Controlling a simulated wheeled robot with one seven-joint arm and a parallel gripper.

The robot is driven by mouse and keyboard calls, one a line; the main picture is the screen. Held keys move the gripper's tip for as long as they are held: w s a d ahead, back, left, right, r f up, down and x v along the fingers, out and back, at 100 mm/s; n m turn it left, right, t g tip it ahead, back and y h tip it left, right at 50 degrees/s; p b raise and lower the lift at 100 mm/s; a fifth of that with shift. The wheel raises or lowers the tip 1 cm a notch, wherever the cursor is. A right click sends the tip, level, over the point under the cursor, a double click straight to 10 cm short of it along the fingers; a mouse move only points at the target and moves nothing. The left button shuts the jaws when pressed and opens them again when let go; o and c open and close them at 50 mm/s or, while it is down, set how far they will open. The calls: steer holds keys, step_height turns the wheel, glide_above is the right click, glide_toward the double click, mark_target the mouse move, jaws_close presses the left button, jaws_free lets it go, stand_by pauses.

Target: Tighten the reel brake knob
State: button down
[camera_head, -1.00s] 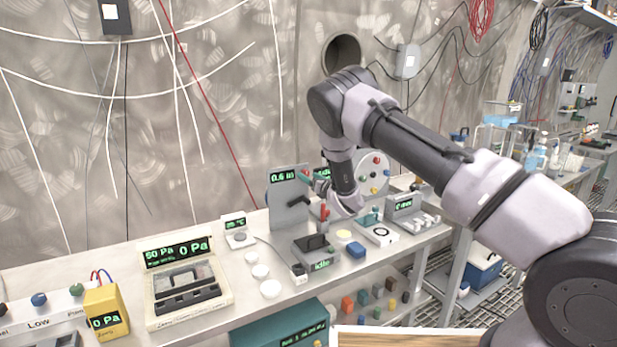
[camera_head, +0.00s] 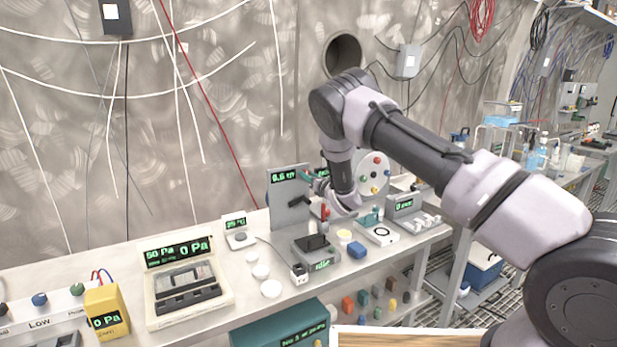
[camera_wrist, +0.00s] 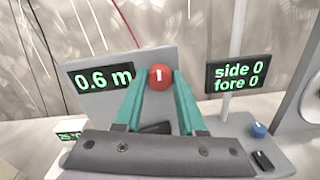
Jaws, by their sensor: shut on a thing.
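The red knob (camera_wrist: 160,77) with a white mark is on the face of a grey upright panel (camera_wrist: 105,101) whose green display reads 0.6 m. I take it for the reel brake knob; no label shows on it. The panel also shows in the head view (camera_head: 287,211). In the wrist view, my gripper (camera_wrist: 159,88) has its two teal fingers shut on the red knob, one on each side. The white mark stands about upright. In the head view, my gripper (camera_head: 308,178) meets the panel from the right, and the knob is not clearly visible there.
A side and fore display (camera_wrist: 238,76) stands on a post close to the right. A black lever (camera_head: 299,201), a box with a red-handled switch (camera_head: 324,212) and a white disc with coloured knobs (camera_head: 373,160) crowd the bench around my gripper.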

steer(key=m, duration=1.4)
steer(key=shift+d+f+m, duration=0.1)
steer(key=shift+m, duration=0.2)
steer(key=m, duration=0.4)
steer(key=shift+m, duration=0.3)
steer(key=m, duration=0.4)
steer(key=shift+m, duration=0.3)
steer(key=m, duration=0.3)
steer(key=shift+f, duration=0.1)
steer(key=m, duration=0.8)
steer(key=shift+m, duration=0.4)
